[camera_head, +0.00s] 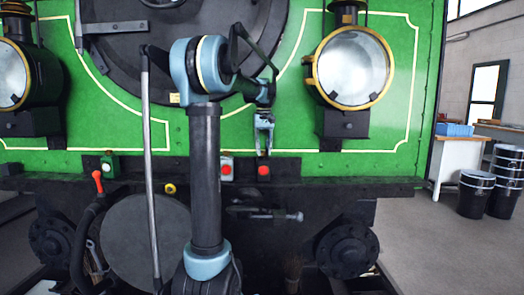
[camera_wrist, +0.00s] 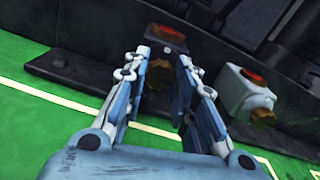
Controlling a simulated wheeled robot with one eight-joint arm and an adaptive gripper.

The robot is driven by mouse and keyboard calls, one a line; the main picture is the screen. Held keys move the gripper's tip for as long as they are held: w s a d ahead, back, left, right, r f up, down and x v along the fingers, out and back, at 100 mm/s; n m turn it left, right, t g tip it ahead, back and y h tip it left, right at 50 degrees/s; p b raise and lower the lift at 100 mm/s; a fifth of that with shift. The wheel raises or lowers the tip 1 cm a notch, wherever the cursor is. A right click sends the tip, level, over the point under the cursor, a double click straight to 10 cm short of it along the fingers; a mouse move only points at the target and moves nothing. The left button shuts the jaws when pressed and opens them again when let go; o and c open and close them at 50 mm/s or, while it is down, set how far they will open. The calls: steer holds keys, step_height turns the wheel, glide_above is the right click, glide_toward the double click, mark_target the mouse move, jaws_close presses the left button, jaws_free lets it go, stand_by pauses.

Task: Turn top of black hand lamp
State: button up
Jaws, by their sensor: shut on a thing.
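The black hand lamp (camera_head: 264,170) has a round red lens and stands on the dark ledge across the green front. It also shows in the wrist view (camera_wrist: 166,33) just beyond my fingertips, with a brownish top (camera_wrist: 160,76) between the fingers. My gripper (camera_head: 264,151) points down over this lamp from above. In the wrist view my gripper (camera_wrist: 163,60) has a finger on each side of the brownish top and is shut on it. The fingers hide part of the lamp.
A white hand lamp with a red lens (camera_head: 227,169) stands close left of the black one; it shows in the wrist view (camera_wrist: 244,95) right of my fingers. A green hand lamp (camera_head: 109,166) stands farther left. A large brass-rimmed headlamp (camera_head: 350,68) is right of my gripper.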

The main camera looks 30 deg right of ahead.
steer(key=m, duration=0.4)
steer(key=shift+m, duration=0.4)
steer(key=shift+w+a+m, duration=0.1)
steer(key=shift+m, duration=2.4)
steer(key=o, duration=1.1)
steer(key=shift+r, duration=0.1)
step_height(320, 180, up, 12)
steer(key=shift+f, duration=0.1)
